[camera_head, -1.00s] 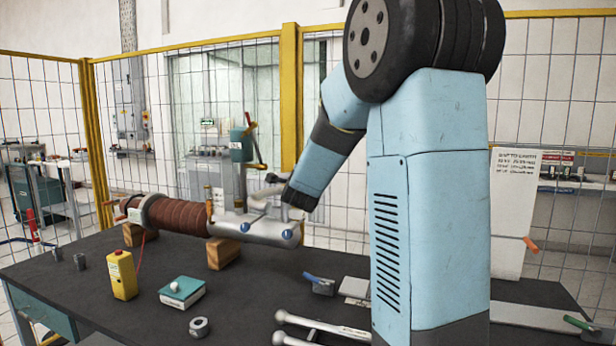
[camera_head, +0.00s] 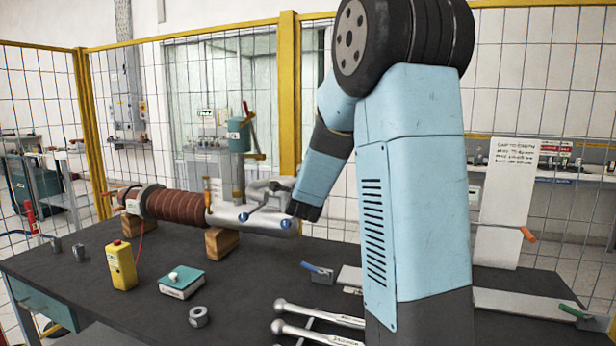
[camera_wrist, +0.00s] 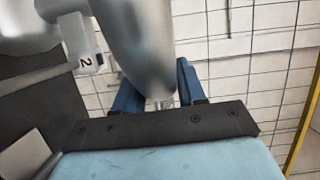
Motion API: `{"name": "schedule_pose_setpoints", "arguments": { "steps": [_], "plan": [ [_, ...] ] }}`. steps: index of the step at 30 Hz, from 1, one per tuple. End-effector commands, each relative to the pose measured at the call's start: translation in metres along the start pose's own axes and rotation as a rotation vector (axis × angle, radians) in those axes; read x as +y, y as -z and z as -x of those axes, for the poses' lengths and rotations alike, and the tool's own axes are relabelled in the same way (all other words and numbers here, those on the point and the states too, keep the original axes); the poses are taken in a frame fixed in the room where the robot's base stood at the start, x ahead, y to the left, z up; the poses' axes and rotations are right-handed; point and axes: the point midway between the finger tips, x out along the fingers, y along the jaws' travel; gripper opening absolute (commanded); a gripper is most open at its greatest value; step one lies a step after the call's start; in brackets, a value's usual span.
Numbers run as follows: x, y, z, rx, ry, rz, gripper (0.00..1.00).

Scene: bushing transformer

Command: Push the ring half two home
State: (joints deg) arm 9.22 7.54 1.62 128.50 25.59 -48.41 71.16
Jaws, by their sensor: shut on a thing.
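The bushing (camera_head: 178,207) lies across wooden blocks, brown and ribbed, with a silver end body (camera_head: 252,222) at its right. My gripper (camera_wrist: 158,98) shows two blue fingers in the wrist view, shut on a smooth silver piece (camera_wrist: 135,40), which I take to be ring half two. In the head view, a light silver piece (camera_head: 258,188) sits at the top of the end body, beside my arm's dark end. The fingertips and any gap under the piece cannot be made out.
Silver-headed tools (camera_head: 300,320) lie at the front. A wire fence with yellow posts (camera_head: 288,95) stands behind the table.

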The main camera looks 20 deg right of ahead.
Motion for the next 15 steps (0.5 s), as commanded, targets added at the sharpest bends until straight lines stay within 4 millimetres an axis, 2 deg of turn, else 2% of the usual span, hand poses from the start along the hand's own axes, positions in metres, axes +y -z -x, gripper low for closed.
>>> {"name": "schedule_pose_setpoints", "arguments": {
  "steps": [6, 15],
  "plan": [
    [0.0083, -0.0009, 0.0003, -0.002, 0.001, 0.0, 0.02],
    [0.0099, -0.0008, 0.0003, -0.001, 0.002, -0.001, 0.02]
  ]
}}
